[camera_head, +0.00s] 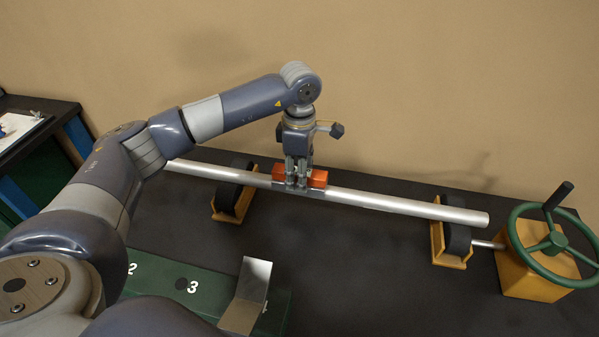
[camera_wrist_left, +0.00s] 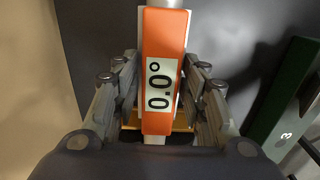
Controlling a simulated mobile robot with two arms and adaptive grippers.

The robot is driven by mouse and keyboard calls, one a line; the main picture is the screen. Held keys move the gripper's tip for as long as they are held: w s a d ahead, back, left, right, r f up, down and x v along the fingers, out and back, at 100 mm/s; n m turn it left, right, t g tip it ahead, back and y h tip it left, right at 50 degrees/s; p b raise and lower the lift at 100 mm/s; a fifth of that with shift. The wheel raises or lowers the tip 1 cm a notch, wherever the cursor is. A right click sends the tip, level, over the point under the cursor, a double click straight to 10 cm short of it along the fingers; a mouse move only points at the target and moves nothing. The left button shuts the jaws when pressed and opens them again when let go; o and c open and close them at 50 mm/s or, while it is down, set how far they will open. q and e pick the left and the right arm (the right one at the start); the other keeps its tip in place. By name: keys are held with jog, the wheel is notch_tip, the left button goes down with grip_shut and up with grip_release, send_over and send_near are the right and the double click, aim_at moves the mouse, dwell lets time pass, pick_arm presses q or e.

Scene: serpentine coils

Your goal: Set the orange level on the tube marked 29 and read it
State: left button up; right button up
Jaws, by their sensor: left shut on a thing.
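The orange level (camera_head: 318,179) sits on top of a long metal tube (camera_head: 400,205) and lies along it. In the left wrist view the level (camera_wrist_left: 163,35) shows a label reading 0.0°. My left gripper (camera_head: 297,184) comes down from above and is shut on the level; in the wrist view its fingers (camera_wrist_left: 160,95) stand on both sides of it. The tube rests on two black rollers in yellow stands. I see no mark 29 on the part of the tube in view. My right gripper is not in view.
A green block (camera_head: 205,285) marked 2 and 3 lies in front, with a bent metal plate (camera_head: 250,285) on it. A green handwheel (camera_head: 553,243) on a yellow box stands at the right. Bare dark tabletop (camera_head: 370,270) lies between them.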

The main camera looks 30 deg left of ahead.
pick_arm(q)
jog(key=o, duration=1.2)
jog(key=shift+o, duration=0.2)
jog(key=shift+r, duration=0.1)
jog(key=shift+r+p, duration=1.55)
jog(key=shift+r, duration=1.4)
